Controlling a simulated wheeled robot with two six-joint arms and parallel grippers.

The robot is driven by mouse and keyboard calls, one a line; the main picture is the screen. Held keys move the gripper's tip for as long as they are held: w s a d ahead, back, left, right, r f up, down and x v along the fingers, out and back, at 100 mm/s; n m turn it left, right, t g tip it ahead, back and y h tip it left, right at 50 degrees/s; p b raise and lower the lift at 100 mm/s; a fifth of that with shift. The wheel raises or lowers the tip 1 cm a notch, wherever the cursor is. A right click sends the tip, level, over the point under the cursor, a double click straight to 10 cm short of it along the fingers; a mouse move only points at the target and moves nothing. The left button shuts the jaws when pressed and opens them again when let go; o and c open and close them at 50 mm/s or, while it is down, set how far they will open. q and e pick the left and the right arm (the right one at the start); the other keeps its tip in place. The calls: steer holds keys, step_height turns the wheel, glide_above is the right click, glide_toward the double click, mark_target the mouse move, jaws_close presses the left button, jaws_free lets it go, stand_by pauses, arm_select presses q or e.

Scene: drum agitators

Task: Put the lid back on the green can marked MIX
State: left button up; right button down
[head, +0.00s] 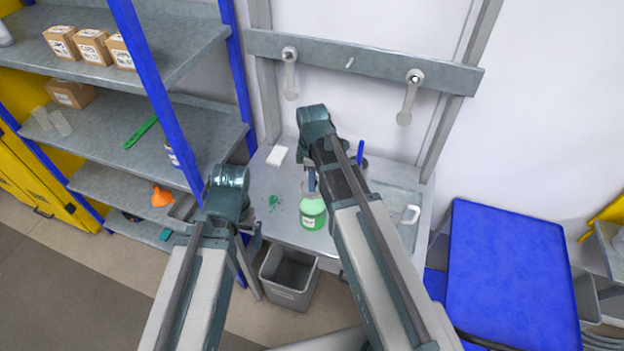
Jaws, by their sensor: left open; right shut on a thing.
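The green can (313,217) stands upright on the grey bench, with a small white label on its front. The writing is too small to read. Its top is pale, and a narrow blue-grey piece (311,181) stands above it; I cannot tell what this is. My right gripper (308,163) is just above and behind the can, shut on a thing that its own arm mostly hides. I cannot make out the lid for certain. My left gripper (253,238) is open at the bench's left front edge, left of the can and apart from it, partly hidden by its wrist.
The bench (293,228) has a green spill (275,203), a white cloth (277,156) and a tray (392,190) with a white handled item (410,214). A blue-handled item (360,150) stands behind my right arm. A grey bin (288,279) is below. Shelves (105,110) stand left.

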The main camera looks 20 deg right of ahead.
steer(key=shift+f+b, duration=0.5)
steer(key=shift+f, duration=0.1)
step_height(320, 180, down, 5)
steer(key=b, duration=0.4)
steer(key=shift+r+b, duration=0.1)
steer(key=shift+b, duration=0.3)
stand_by(1.2)
steer(key=c, duration=0.5)
jaws_free()
steer(key=o, duration=0.5)
steer(key=shift+c, duration=0.2)
